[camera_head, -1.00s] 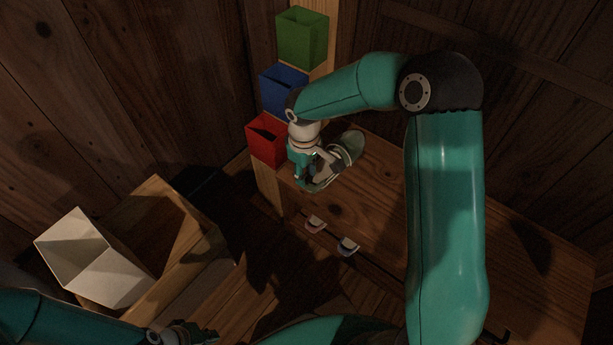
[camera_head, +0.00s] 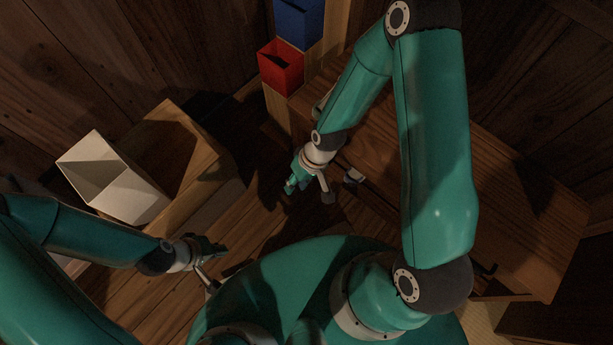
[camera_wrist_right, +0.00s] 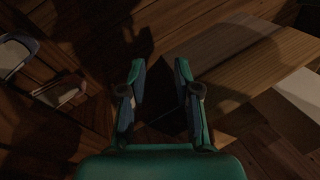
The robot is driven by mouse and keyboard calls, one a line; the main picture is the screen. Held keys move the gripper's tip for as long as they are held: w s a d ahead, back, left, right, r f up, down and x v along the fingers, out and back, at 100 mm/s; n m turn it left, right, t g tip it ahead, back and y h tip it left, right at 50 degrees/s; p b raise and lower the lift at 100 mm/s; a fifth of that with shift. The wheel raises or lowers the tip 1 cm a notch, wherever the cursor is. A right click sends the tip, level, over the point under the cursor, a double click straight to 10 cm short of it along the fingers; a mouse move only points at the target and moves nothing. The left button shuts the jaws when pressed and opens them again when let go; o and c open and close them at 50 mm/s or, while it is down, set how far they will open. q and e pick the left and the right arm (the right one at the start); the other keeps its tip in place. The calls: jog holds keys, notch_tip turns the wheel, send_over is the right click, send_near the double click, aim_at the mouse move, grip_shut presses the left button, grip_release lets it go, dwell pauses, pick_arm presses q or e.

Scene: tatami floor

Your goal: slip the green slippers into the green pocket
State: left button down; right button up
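A grey-green slipper (camera_head: 321,104) shows as a sliver on the wooden bench, mostly hidden behind my right forearm. I cannot tell whether one or two slippers are there. The green pocket is out of both current views. My right gripper (camera_head: 307,193) hangs in front of the bench, away from that slipper; in the wrist view its fingers (camera_wrist_right: 160,66) are apart with nothing between them. My left gripper (camera_head: 214,265) is low over the floor at left, fingers spread and empty.
The red pocket (camera_head: 281,68) and blue pocket (camera_head: 299,22) stand at the bench's far left end. A white open box (camera_head: 112,178) sits by a wooden box at left. A pale slipper (camera_head: 353,176) lies low at the bench front; pale slippers (camera_wrist_right: 14,54) show at the wrist view's left.

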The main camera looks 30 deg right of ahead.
jog(key=s+f+m, duration=0.2)
jog(key=s, duration=0.4)
jog(key=shift+s+a+f, duration=0.25)
jog(key=shift+f, duration=0.1)
